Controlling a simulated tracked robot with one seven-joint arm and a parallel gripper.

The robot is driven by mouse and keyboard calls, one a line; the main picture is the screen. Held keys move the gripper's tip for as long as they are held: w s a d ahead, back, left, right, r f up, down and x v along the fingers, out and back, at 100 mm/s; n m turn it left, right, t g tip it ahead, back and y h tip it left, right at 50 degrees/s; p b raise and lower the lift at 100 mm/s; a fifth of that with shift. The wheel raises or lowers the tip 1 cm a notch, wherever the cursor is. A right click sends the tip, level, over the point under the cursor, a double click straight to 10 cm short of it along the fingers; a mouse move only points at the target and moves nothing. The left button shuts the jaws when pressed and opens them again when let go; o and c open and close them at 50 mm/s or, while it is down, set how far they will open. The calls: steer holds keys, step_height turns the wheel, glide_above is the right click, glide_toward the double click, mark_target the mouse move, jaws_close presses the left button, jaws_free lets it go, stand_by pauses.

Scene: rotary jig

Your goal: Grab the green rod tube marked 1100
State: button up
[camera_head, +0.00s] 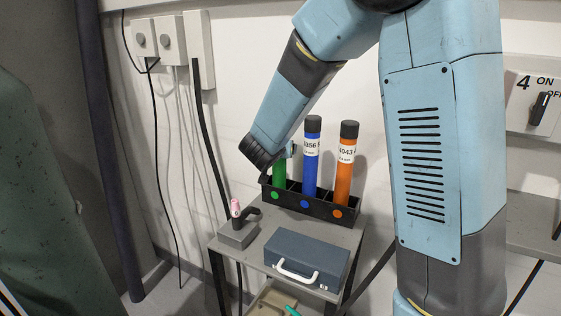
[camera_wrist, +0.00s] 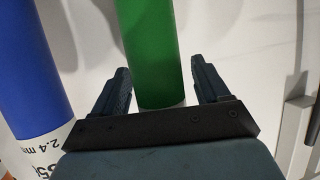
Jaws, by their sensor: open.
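The green rod tube (camera_head: 279,174) stands in the left slot of a black rack (camera_head: 301,201), above a green dot. Its upper part is hidden behind my arm's end in the head view, and its number cannot be read. In the wrist view the green tube (camera_wrist: 151,50) lies between the two fingers of my gripper (camera_wrist: 160,85), with a gap on each side. My gripper is open and the fingers do not touch the tube. A strip of its white label shows at the palm's edge.
A blue tube (camera_head: 309,158) marked 356 in its visible part and an orange tube (camera_head: 344,170) marked 4043 stand right of the green one. A blue-grey case (camera_head: 308,262) and a grey device with a pink-topped handle (camera_head: 237,232) are on the table in front.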

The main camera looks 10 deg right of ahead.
steer(key=shift+c, duration=0.3)
jaws_close()
stand_by(0.4)
